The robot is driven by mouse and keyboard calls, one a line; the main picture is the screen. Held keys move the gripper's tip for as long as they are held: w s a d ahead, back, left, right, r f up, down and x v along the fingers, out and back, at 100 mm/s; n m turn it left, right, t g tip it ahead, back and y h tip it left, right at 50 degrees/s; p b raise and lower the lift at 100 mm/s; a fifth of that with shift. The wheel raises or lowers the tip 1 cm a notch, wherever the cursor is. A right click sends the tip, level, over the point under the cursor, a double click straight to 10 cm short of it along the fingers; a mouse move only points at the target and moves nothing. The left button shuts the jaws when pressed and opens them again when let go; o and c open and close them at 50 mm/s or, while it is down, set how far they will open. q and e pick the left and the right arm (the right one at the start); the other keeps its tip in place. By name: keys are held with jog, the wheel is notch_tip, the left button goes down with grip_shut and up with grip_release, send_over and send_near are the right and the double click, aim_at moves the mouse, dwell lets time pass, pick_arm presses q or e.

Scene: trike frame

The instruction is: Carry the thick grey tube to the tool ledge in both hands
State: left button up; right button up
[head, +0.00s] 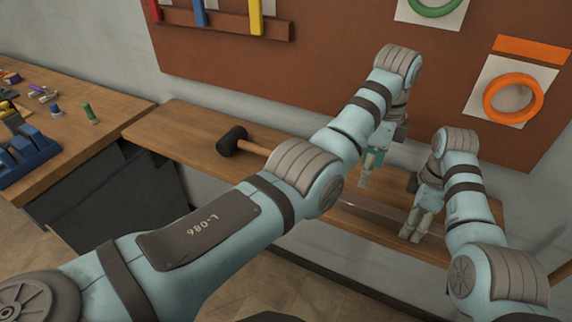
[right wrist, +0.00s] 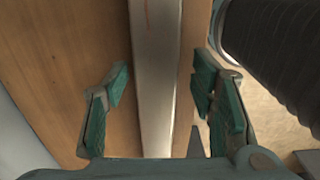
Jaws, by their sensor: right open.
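The thick grey tube (head: 362,212) lies lengthwise along the wooden tool ledge (head: 190,127), near its front edge. In the right wrist view the tube (right wrist: 157,90) runs up the middle, over the brown wood (right wrist: 75,70). My right gripper (head: 415,226) is low at the ledge by the tube's right part. Its fingers (right wrist: 160,98) are open, one on each side of the tube with gaps showing. My left gripper (head: 371,168) is above the ledge towards the wall, left of the right gripper; its fingertips are too small to judge. My left arm hides part of the ledge and tube.
A black-headed mallet (head: 232,141) lies on the ledge to the left. A brown wall board (head: 330,50) holds an orange ring (head: 487,98) and a green ring (head: 434,11). A workbench (head: 110,112) with small parts and a blue rack (head: 30,150) stands at left.

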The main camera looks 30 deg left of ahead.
notch_tip(320, 180, up, 11)
jog(key=shift+r, duration=0.2)
jog(key=shift+f, duration=0.1)
